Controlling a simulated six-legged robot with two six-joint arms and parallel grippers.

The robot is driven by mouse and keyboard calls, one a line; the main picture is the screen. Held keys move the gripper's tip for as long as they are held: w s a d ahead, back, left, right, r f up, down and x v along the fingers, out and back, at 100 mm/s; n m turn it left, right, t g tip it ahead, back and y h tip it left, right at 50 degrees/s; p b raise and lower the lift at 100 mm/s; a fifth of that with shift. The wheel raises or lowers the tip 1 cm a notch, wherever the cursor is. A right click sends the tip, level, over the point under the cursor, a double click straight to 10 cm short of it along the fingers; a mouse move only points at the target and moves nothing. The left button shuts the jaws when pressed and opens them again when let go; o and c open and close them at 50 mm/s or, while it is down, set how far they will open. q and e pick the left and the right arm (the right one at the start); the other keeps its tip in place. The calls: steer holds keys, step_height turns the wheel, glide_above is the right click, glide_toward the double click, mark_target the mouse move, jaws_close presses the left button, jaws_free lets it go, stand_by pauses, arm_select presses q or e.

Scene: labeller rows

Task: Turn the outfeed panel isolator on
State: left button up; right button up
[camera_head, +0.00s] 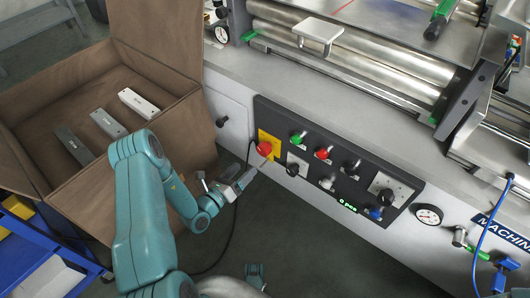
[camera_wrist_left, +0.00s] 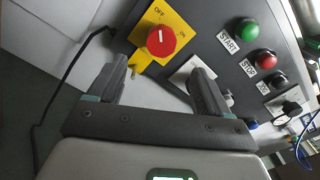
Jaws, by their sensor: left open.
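The isolator is a red rotary knob (camera_head: 264,148) on a yellow plate (camera_wrist_left: 142,60) marked OFF and ON, at the left end of a dark control panel (camera_head: 334,173). In the left wrist view the red knob (camera_wrist_left: 160,42) shows a white mark pointing toward the OFF label. My left gripper (camera_head: 259,169) is open and empty, just in front of the plate's lower edge. In the wrist view its two fingers (camera_wrist_left: 163,70) stand apart, on either side below the knob, and do not visibly touch it. My right gripper is not seen.
Beside the knob on the panel are a green START button (camera_head: 298,137), a red STOP button (camera_head: 323,153) and black knobs. A brown box (camera_head: 175,120) with several grey bars stands at left. A gauge (camera_head: 428,215) is at right. A dark cable hangs near the gripper.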

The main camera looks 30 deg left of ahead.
mark_target(262, 152)
arm_select(q)
steer(key=w+b, duration=0.1)
steer(key=w, duration=0.2)
steer(key=w+b, duration=0.1)
steer(key=w, duration=0.2)
steer(key=w+d+b, duration=0.1)
steer(key=w, duration=0.3)
steer(key=shift+w, duration=0.55)
steer(key=shift+c, duration=0.3)
steer(key=c, duration=1)
